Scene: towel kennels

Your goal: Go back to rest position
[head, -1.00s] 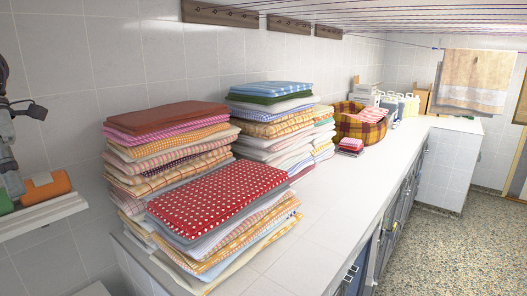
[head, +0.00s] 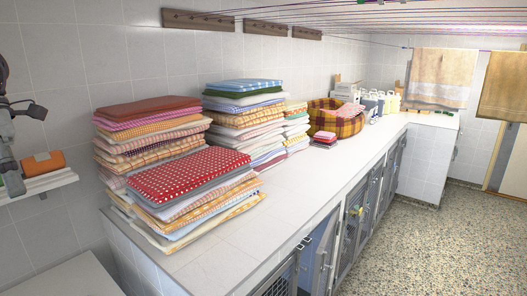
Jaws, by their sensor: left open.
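My left gripper (head: 14,135) is at the left edge of the head view, partly cut off by the frame. It is open, with a dark finger sticking out to the right, and I see nothing held in it. It hangs in front of the tiled wall, left of the towel stacks and apart from them. My right gripper is not in view.
Folded towels stand in stacks on the white counter (head: 305,193), a red polka-dot one (head: 190,173) in front. A plaid basket (head: 345,127) is further back. A kennel door (head: 322,255) stands ajar below the counter. A wall shelf (head: 38,184) is near my left gripper. The floor (head: 440,240) at right is clear.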

